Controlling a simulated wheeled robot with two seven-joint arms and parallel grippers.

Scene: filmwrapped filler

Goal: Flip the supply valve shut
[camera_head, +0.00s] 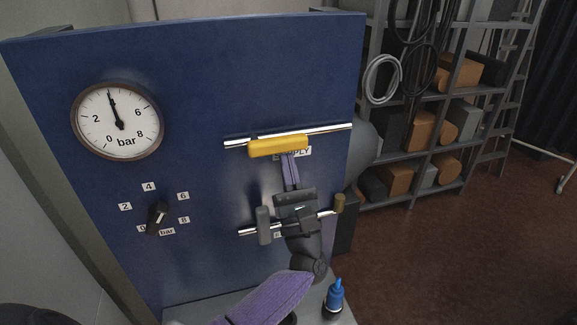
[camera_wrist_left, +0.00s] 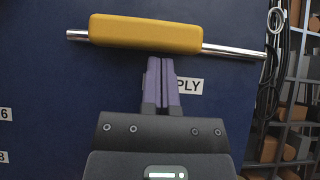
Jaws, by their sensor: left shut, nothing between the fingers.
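The supply valve's yellow handle (camera_head: 278,147) lies level, in line with its chrome pipe (camera_head: 335,130) on the blue panel (camera_head: 215,80). A label ending in "PLY" (camera_wrist_left: 189,86) is partly hidden behind my fingers. My left gripper (camera_head: 288,155) is shut and empty, its purple fingertips just below the yellow handle. In the left wrist view the handle (camera_wrist_left: 145,33) spans above the fingertips (camera_wrist_left: 160,60); I cannot tell whether they touch it. My right gripper is not in view.
A lower pipe (camera_head: 325,213) carries a grey handle (camera_head: 263,225) standing upright, partly beside my left arm. A gauge (camera_head: 117,120) and a black knob (camera_head: 157,217) are on the left. A blue bottle (camera_head: 335,296) stands on the ledge. Shelves (camera_head: 430,95) stand behind right.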

